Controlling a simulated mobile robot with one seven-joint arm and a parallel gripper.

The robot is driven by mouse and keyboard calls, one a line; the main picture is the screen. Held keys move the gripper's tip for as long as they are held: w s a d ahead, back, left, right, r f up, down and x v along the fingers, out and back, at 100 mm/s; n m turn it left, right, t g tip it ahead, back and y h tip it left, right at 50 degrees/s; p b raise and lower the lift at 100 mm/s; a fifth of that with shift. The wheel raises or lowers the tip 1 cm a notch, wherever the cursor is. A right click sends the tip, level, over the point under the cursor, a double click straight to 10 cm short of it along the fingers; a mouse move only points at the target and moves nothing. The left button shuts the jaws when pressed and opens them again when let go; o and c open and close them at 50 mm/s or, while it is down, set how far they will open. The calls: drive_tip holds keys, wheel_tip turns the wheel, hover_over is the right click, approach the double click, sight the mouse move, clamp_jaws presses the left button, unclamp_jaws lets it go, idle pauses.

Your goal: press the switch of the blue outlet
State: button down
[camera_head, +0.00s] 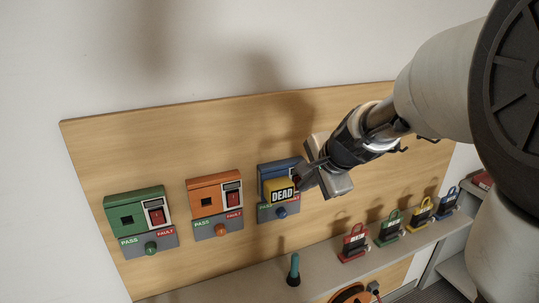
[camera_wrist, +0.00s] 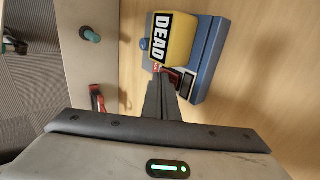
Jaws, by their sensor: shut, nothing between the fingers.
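The blue outlet (camera_head: 281,170) is on the wooden board, right of the orange and green ones. A yellow block marked DEAD (camera_head: 279,191) sits on its front. In the wrist view the blue outlet (camera_wrist: 208,60) shows with the yellow block (camera_wrist: 170,39) on it. Its red switch (camera_wrist: 181,79) shows there beside the block, partly hidden by my fingers. My gripper (camera_head: 301,184) is shut and empty, its fingertips at the right part of the blue outlet, over the switch area. In the wrist view my fingertips (camera_wrist: 160,82) are close to the switch; I cannot tell whether they touch it.
The green outlet (camera_head: 135,203) and orange outlet (camera_head: 214,193) are to the left, each with a red switch. A shelf (camera_head: 240,275) below holds a teal-handled tool (camera_head: 294,268) and several coloured padlock-like items, including a red one (camera_head: 354,245).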

drive_tip(key=shift+w+f, duration=0.1)
drive_tip(key=shift+w, duration=0.05)
drive_tip(key=t+b, duration=0.1)
drive_tip(key=b, duration=0.3)
drive_tip(key=shift+w+a+f, duration=0.1)
drive_tip(key=shift+a, duration=0.05)
idle(0.4)
